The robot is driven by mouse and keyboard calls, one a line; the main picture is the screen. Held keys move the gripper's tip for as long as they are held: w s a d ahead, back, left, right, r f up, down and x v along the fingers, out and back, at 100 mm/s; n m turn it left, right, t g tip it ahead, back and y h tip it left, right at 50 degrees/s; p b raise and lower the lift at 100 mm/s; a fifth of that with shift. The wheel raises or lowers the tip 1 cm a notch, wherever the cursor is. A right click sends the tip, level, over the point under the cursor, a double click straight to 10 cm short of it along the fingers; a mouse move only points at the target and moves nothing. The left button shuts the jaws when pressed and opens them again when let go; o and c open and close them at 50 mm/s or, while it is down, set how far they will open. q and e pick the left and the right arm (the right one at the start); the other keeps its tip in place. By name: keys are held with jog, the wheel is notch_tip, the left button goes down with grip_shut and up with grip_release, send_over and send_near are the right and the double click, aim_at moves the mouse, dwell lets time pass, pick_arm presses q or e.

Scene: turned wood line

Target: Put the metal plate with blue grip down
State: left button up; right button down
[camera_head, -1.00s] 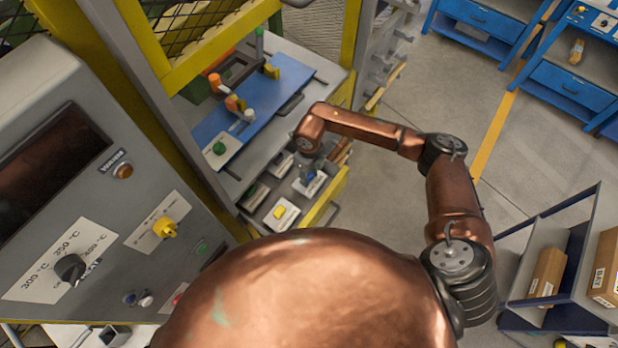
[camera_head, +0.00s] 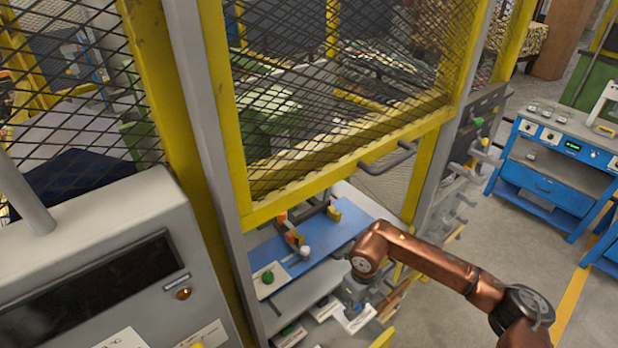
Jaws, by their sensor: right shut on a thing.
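My right gripper (camera_head: 352,298) reaches down from my copper-coloured arm to the lower shelf of the machine. It is shut on a pale metal plate (camera_head: 359,320), just below the fingers. The gripper hides most of the plate's grip, so its blue colour does not show clearly now. I cannot tell whether the plate touches the shelf or hangs just above it. My left gripper is not in view.
A blue work surface (camera_head: 335,250) lies behind the gripper, with a green-knobbed plate (camera_head: 268,279) and orange parts. More plates (camera_head: 325,308) sit beside the held one. A yellow-framed mesh guard (camera_head: 345,110) rises above. A grey control panel (camera_head: 100,260) stands left.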

aim_at(364, 319)
notch_tip(364, 319, up, 3)
jog(key=shift+r, duration=0.1)
jog(key=shift+s+d+f+n, duration=0.1)
jog(key=shift+s+f+n, duration=0.05)
jog(key=shift+f+n, duration=0.35)
jog(key=n, duration=0.2)
jog(key=s+d+n, duration=0.1)
jog(key=n, duration=0.2)
jog(key=shift+d+r, duration=0.15)
jog(key=shift+d, duration=0.05)
jog(key=n, duration=0.1)
jog(key=s+n, duration=0.1)
jog(key=n, duration=0.1)
jog(key=shift+d+n+b, duration=0.3)
jog(key=shift+d+b, duration=0.05)
jog(key=shift+d, duration=0.05)
jog(key=s+d+n+b, duration=0.1)
jog(key=s+d+n, duration=0.3)
jog(key=n, duration=1.4)
jog(key=shift+s+r+n, duration=0.4)
jog(key=shift+s, duration=0.25)
jog(key=shift+r, duration=0.1)
